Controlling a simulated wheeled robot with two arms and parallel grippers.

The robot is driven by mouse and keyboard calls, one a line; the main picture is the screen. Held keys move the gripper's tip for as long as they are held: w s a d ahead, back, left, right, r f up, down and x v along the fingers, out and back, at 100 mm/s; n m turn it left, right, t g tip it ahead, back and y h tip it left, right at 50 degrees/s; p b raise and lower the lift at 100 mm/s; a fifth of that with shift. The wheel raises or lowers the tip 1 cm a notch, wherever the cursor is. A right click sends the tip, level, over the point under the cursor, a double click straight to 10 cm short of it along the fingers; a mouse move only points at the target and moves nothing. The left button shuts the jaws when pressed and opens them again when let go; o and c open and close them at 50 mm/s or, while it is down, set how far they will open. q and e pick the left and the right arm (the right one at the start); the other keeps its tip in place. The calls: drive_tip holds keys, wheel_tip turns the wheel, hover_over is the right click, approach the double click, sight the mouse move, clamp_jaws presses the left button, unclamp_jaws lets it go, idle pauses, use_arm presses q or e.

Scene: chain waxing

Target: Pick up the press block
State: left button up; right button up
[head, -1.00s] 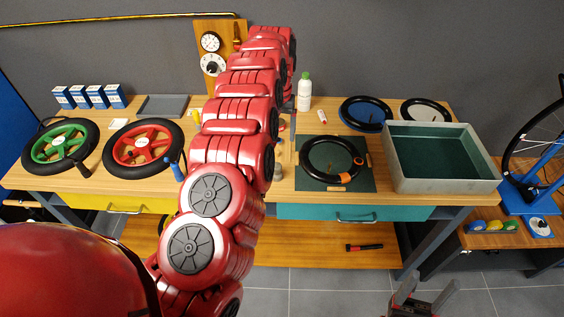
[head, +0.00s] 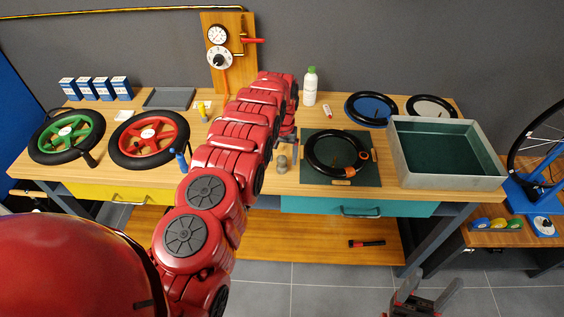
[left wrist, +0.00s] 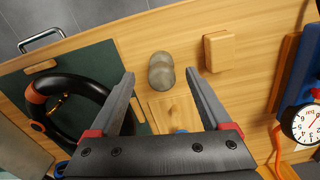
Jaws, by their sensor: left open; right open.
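No label marks the press block. A small grey, round-topped block (left wrist: 161,72) stands on the wooden bench in the left wrist view, and it also shows in the head view (head: 282,163). A light wooden block (left wrist: 219,51) lies beside it in the left wrist view; my left arm seems to hide it in the head view. I cannot tell for sure which is the press block. My left gripper (left wrist: 160,74) is open and empty, its fingertips framing the grey block, apparently above it. My right gripper (head: 427,294) is open and empty, low in front of the bench.
A green mat (head: 368,178) with a black tyre (head: 314,163) lies right of the grey block. A flat wooden piece (left wrist: 173,110) lies behind it. A grey tray (head: 450,182), a white bottle (head: 310,87) and wheels stand around on the bench.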

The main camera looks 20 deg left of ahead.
sight(282, 158)
use_arm(q)
drive_tip(key=shift+a+f, duration=0.1)
drive_tip(key=shift+f, duration=0.2)
wheel_tip(282, 158, down, 2)
drive_tip(key=shift+s, duration=0.1)
drive_tip(key=shift+f, duration=0.45)
drive_tip(key=shift+r, duration=0.1)
drive_tip(key=shift+c, duration=0.9)
clamp_jaws()
